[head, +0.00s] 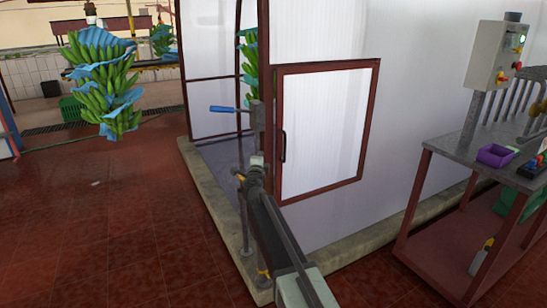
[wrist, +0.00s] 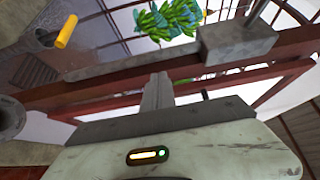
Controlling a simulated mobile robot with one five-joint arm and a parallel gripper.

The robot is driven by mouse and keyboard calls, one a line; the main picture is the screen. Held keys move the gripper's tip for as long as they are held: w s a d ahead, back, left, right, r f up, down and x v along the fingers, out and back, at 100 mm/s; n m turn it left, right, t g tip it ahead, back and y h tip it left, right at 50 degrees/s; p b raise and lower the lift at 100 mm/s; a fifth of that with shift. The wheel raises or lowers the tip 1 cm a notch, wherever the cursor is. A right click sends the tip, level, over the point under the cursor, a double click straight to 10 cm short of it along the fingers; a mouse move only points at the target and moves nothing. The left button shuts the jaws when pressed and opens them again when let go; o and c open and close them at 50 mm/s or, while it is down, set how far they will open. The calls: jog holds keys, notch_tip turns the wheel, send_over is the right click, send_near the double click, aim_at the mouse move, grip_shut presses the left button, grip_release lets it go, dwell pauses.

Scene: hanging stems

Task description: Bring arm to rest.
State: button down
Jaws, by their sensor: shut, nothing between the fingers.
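My gripper (wrist: 157,86) shows in the wrist view. Its narrow grey fingers are together in front of the wide grey plate, with nothing between them. The pale housing below them carries a small lit yellow indicator. Beyond the fingers, a dark red beam and a grey metal bar with a block (wrist: 237,38) cross the view. I cannot tell how near the fingers are to them. A bunch of green bananas (wrist: 168,20) with blue sheets shows farther off. In the head view I cannot make out the fingers.
A banana bunch (head: 102,78) hangs at the left of the head view. A workbench (head: 470,150) with a purple bin (head: 494,155) stands right. Red floor at left is open.

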jog(key=s+d+r+n, duration=0.1)
jog(key=s+d+n, duration=0.3)
jog(key=d, duration=0.6)
jog(key=s+a+f+n+g+y, duration=0.1)
jog(key=s+f+n+g+y, duration=0.25)
jog(key=s+f+n, duration=0.5)
jog(key=s+f+n+g+y, duration=0.35)
jog(key=s+f+g, duration=0.2)
jog(key=s, duration=0.55)
jog(key=s+d+f+n+g+h, duration=0.1)
jog(key=s+d+f+g+h, duration=0.2)
jog(key=s, duration=0.4)
jog(key=s+d+f+n+g, duration=0.1)
jog(key=s+d+f+g, duration=0.1)
jog(key=s+f, duration=0.3)
jog(key=s+d+f+n+g+h, duration=0.1)
jog(key=s+d+f+g+h, duration=0.15)
jog(key=s, duration=0.55)
notch_tip(320, 180, up, 18)
jog(key=s+d+g+p, duration=0.1)
jog(key=s+p, duration=0.1)
jog(key=p, duration=1.6)
jog(key=shift+g, duration=0.25)
